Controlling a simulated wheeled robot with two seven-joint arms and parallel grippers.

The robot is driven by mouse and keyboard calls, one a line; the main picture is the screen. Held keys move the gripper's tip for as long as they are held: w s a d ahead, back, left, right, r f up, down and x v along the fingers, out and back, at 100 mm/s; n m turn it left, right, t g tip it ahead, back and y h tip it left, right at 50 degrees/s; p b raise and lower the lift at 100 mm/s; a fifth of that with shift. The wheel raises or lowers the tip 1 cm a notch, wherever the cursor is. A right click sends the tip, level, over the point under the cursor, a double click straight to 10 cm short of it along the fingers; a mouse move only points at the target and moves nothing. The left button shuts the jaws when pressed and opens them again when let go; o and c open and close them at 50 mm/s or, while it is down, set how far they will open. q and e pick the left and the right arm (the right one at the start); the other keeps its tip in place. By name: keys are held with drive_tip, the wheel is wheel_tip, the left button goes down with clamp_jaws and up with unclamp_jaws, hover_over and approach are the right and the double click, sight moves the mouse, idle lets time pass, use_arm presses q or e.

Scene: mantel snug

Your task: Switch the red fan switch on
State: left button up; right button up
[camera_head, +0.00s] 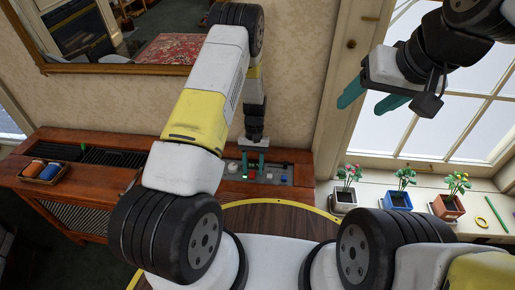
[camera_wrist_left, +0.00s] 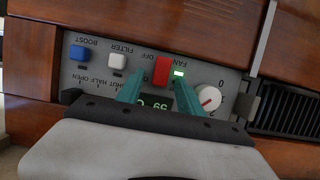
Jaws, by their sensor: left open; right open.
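The red fan switch (camera_wrist_left: 162,71) sits on a grey control panel (camera_wrist_left: 235,80), seen upside down in the left wrist view beside the labels FAN and OFF. A small indicator (camera_wrist_left: 179,73) beside it glows pale green. In the head view the red switch (camera_head: 252,175) is a small spot below my left gripper (camera_head: 254,158). In the left wrist view the open teal fingers (camera_wrist_left: 159,82) point at the panel, one on each side of the red switch. I cannot tell whether they touch it. My right gripper (camera_head: 370,98) is open and empty, raised before the window.
A white knob (camera_wrist_left: 207,98), a white FILTER switch (camera_wrist_left: 118,62) and a blue BOOST switch (camera_wrist_left: 81,53) share the panel. A small display (camera_wrist_left: 154,103) is partly covered. Flower pots (camera_head: 397,199) stand on the right sill; a tray (camera_head: 44,171) sits at left.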

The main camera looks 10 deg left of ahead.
use_arm(q)
drive_tip(key=v, duration=0.7)
drive_tip(key=shift+r, duration=0.2)
drive_tip(key=shift+w, duration=0.1)
drive_tip(key=s+a+r+t+h, duration=0.1)
drive_tip(key=s+r+t, duration=0.1)
drive_tip(key=r, duration=1.1)
drive_tip(key=s+a+r+t+h, duration=0.1)
drive_tip(key=s+r+t, duration=0.15)
drive_tip(key=r, duration=0.95)
drive_tip(key=s+a+r+t, duration=0.1)
drive_tip(key=s+r+t, duration=0.1)
drive_tip(key=s+r, duration=0.4)
drive_tip(key=s+r+t, duration=0.3)
drive_tip(key=s+r, duration=0.4)
drive_tip(key=s, duration=0.6)
drive_tip(key=shift+a+m, duration=0.3)
drive_tip(key=shift+a, duration=0.05)
